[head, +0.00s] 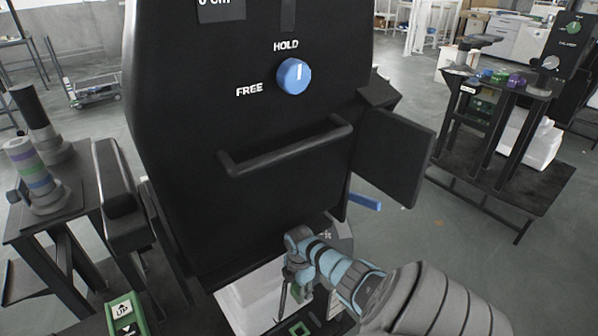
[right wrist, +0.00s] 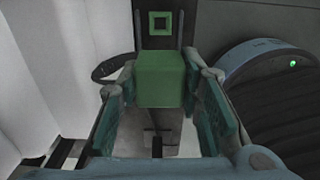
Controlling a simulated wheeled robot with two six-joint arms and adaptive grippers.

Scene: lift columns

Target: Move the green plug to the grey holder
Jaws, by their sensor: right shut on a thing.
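The green plug (right wrist: 160,78) is a block between the two fingers of my right gripper (right wrist: 162,92) in the right wrist view. The fingers are shut on its sides. In the head view my right gripper (head: 292,285) points down at the low front of the black cabinet, and the plug cannot be made out there. A dark panel with a green square outline (right wrist: 160,23) is just beyond the plug. I cannot tell which thing is the grey holder. My left gripper is not in view.
The black cabinet (head: 190,110) has a handle (head: 285,148) and a blue knob (head: 293,76) pointing at HOLD. An open black flap (head: 392,158) and a blue lever (head: 365,202) are on its right. A green UP button box (head: 124,312) is at lower left. A side table (head: 500,120) stands right.

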